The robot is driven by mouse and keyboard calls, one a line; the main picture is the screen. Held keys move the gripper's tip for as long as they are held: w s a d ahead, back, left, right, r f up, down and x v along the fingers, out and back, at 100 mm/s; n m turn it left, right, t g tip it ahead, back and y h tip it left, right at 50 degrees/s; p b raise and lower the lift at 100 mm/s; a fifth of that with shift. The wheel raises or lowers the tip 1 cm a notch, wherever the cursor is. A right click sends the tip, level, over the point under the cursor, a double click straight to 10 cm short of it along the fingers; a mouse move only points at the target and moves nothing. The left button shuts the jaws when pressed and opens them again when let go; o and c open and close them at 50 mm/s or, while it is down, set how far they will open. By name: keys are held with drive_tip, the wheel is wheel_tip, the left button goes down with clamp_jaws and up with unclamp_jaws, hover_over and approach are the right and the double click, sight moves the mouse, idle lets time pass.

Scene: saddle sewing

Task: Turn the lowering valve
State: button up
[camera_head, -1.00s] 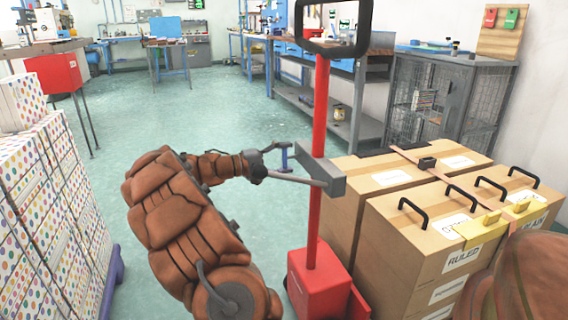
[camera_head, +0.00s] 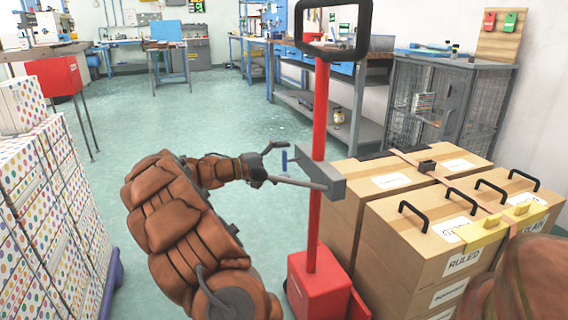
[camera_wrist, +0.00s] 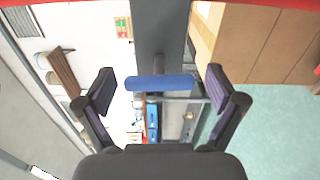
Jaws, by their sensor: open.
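The lowering valve appears to be the blue bar handle (camera_wrist: 161,82) on a grey stem in the wrist view. In the head view the blue handle (camera_head: 284,161) sits at the left of a grey block (camera_head: 322,173) on the red post (camera_head: 321,110) of a pallet jack. My gripper (camera_wrist: 159,88) is open, with one dark finger on each side of the blue handle's ends and visible gaps to both. In the head view my gripper (camera_head: 295,168) reaches to the grey block from the left. Its near finger partly covers the block.
Cardboard boxes (camera_head: 400,255) with black handles stand close at the right of the post. Dotted boxes (camera_head: 55,200) are stacked at the left. A wire cabinet (camera_head: 450,95) and workbenches stand behind. The green floor (camera_head: 200,120) between is clear.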

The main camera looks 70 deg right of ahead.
drive_tip(key=v, duration=1.2)
idle(0.4)
drive_tip(key=s+a+r+n+t+y+p, duration=0.1)
drive_tip(key=s+a+r+t+y+p, duration=0.15)
drive_tip(key=a+r+p, duration=0.5)
drive_tip(key=s+a+r+n+t+y+p, duration=0.1)
drive_tip(key=s+a+r+t+p, duration=0.15)
drive_tip(key=a+r+p, duration=0.5)
drive_tip(key=s+a+r+n+t+y+p, duration=0.2)
drive_tip(key=a+r+p, duration=0.3)
drive_tip(key=a+p, duration=0.4)
drive_tip(key=s+a+r+n+t+y+p, duration=0.2)
drive_tip(key=s+a+r+y+p, duration=0.1)
drive_tip(key=a+p, duration=0.7)
drive_tip(key=s+a+r+n+t+y+p, duration=0.2)
drive_tip(key=s+a+r+p, duration=0.3)
drive_tip(key=a, duration=1)
wheel_tip(320, 180, up, 2)
drive_tip(key=n+y+p, duration=0.1)
drive_tip(key=p, duration=0.3)
drive_tip(key=shift+a+r+t, duration=0.25)
drive_tip(key=shift+t, duration=0.05)
